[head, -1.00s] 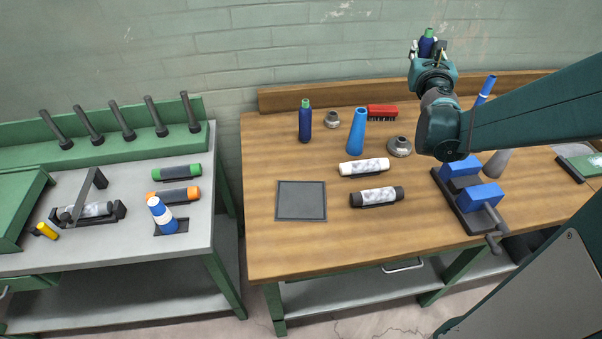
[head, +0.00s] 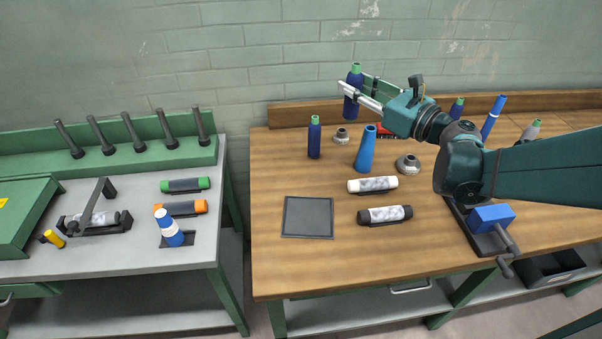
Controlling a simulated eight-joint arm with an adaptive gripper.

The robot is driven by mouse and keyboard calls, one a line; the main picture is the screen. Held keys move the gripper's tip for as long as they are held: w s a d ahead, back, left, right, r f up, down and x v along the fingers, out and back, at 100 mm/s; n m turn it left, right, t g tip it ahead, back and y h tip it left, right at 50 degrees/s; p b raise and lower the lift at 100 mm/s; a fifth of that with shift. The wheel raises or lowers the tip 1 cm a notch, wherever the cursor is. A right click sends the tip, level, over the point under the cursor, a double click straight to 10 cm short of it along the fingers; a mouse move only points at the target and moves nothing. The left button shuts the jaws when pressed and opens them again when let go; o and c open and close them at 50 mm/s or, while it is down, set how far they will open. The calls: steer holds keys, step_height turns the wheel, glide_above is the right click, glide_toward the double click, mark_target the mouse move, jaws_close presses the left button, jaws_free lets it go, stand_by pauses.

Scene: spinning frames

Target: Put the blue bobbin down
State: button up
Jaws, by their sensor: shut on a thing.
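The blue bobbin (head: 354,78), a dark blue cylinder with a green top, is upright in my gripper (head: 358,96). My gripper is shut on it and holds it in front of the wall, at the back edge of the wooden bench. A similar dark blue bobbin (head: 314,140) with a green top stands upright on the bench, lower and to the left. Another similar one (head: 456,109) stands farther right, partly behind my arm. The base of the held bobbin is near the back ledge; I cannot tell its exact height.
A square dark pad (head: 307,217) lies bare on the wooden bench (head: 280,262). A blue-jawed vise (head: 490,218) is at right. The grey bench (head: 110,252) is at left.

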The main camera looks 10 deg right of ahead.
steer(key=s+a+f+n+g+y, duration=0.1)
steer(key=s+a+n+g+y, duration=0.4)
steer(key=s, duration=0.4)
steer(key=s+a+f+n+g+y, duration=0.15)
steer(key=s+a+g, duration=0.25)
steer(key=s+a, duration=0.45)
step_height(320, 180, down, 9)
steer(key=s+d, duration=0.1)
steer(key=shift+d+n, duration=0.2)
steer(key=shift+n, duration=0.25)
steer(key=shift+y, duration=0.25)
steer(key=shift+f+b, duration=1.25)
steer(key=shift+f, duration=1.6)
steer(key=shift+f+b, duration=0.8)
steer(key=shift+f, duration=1.3)
steer(key=shift+f, duration=0.2)
